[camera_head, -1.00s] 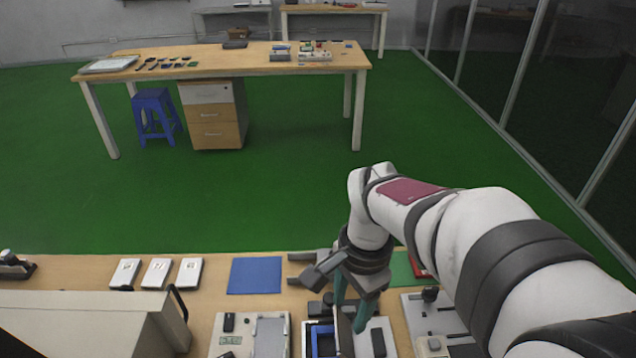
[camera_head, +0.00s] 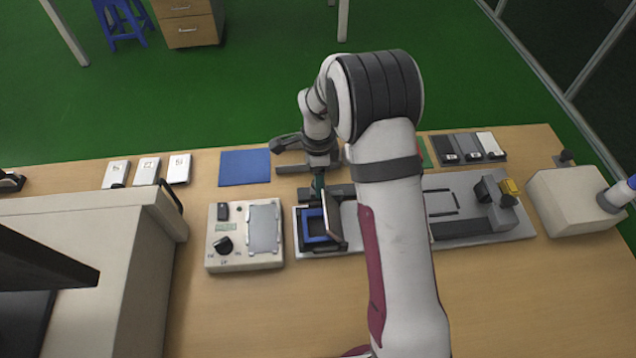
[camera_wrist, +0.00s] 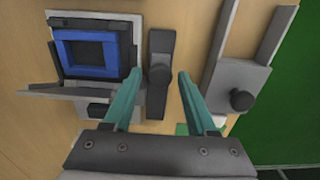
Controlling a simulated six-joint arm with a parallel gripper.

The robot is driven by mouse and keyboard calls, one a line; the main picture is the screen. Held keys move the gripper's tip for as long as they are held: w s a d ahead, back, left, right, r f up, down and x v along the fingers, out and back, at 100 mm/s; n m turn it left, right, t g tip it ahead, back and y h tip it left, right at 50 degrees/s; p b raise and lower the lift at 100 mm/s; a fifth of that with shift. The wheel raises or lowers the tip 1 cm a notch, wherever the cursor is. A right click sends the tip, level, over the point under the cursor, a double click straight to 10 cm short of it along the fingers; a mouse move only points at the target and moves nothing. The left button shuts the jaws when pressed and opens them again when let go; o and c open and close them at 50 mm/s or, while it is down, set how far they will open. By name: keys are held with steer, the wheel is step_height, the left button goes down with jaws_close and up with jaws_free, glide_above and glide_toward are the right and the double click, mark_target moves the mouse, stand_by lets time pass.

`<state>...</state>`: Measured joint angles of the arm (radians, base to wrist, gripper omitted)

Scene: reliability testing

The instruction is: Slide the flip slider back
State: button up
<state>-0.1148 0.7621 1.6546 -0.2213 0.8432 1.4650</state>
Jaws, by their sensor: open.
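A fixture with a blue square frame (camera_head: 312,228) stands at the middle of the bench. It also shows at the upper left of the wrist view (camera_wrist: 62,52). A grey flap (camera_head: 335,218) stands tilted up at its right side. In the head view my arm hides part of the fixture.
A control box with a knob (camera_head: 224,244) stands left of the fixture. A grey plate with another dark knob (camera_wrist: 240,98) lies to the right in the wrist view. A blue mat (camera_head: 245,168) and several white cards lie behind. The front bench is clear.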

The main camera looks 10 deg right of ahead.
steer(key=shift+f, duration=0.1)
steer(key=shift+r, duration=2.3)
